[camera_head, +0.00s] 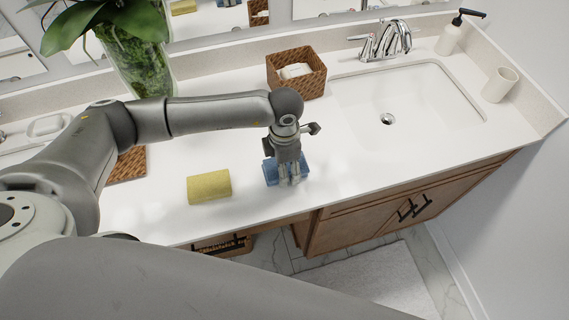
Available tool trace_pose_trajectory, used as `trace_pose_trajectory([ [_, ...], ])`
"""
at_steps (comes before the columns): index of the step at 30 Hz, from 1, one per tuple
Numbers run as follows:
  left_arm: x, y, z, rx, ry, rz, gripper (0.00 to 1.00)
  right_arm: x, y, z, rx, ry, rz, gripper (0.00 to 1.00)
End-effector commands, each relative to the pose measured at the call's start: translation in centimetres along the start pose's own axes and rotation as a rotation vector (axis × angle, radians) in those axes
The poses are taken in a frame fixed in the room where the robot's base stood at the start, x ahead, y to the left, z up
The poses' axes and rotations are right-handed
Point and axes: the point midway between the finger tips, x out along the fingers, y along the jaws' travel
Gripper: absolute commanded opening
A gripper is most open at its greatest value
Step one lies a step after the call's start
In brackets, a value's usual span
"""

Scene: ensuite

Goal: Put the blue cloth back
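The blue cloth (271,174) is a small folded block lying on the white countertop, in front of the woven box and right of a yellow cloth. My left gripper (289,180) points down right at the blue cloth, with its fingers over it and hiding its middle. Blue shows on both sides of the fingers. I cannot tell whether the fingers are closed on it or only around it. My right gripper is not in view.
A yellow folded cloth (209,187) lies left of the blue one. A brown woven box (312,84) holding a white item stands behind, beside the sink (420,100). A leafy plant vase (140,70) stands at the back left. Counter right of the gripper is clear.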

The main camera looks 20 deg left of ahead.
Motion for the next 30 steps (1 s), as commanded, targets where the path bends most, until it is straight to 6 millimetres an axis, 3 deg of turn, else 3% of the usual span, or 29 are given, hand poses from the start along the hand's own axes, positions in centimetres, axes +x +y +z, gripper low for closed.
trace_pose_trajectory([
  [3,-0.1,0.0,0.0,0.0,0.0,0.0,0.82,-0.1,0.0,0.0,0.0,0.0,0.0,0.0],
  [17,-0.9,0.1,0.1,0.0,-0.003,0.002,0.82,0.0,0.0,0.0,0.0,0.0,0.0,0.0],
  [30,-9.7,0.1,0.1,0.001,-0.004,0.004,0.82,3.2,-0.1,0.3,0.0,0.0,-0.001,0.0],
])
